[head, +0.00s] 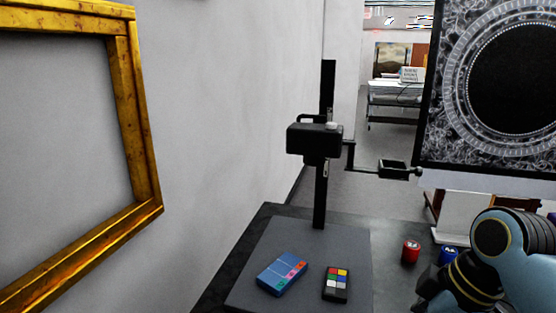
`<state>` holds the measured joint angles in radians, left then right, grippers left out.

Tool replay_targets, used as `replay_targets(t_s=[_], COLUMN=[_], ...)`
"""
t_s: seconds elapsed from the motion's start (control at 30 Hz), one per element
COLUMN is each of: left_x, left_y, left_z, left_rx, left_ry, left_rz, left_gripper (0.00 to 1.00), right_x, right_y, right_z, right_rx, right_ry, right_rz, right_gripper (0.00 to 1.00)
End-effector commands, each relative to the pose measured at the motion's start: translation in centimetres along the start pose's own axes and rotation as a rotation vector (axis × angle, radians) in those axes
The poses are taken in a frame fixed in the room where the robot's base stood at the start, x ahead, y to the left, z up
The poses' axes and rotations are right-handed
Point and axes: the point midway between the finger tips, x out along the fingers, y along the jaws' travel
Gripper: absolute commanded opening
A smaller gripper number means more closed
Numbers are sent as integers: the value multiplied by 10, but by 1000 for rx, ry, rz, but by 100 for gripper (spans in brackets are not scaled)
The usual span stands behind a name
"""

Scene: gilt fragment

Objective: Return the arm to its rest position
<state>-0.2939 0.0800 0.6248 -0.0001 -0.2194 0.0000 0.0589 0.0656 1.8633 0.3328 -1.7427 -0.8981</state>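One of my arms (490,265), with blue-grey links and a black and yellow joint, shows at the lower right. Its gripper is outside the picture or hidden. My other arm does not show at all. A gilt frame (133,110) hangs on the grey wall at the left, cut off by the picture's edge.
A red can (410,251) stands near my arm. A large ornate panel (495,85) is at right.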

Motion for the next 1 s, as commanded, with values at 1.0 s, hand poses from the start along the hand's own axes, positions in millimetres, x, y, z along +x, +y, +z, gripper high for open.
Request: replay_targets(t_s=[1.0], left_x=[9], left_y=[1], left_z=[7], left_rx=[0], left_ry=[-8], left_rz=[1], left_gripper=[88], right_x=[-42], right_y=[-106], right_z=[146], right_rx=[854], right_ry=[-48], right_rz=[377], right_gripper=[100])
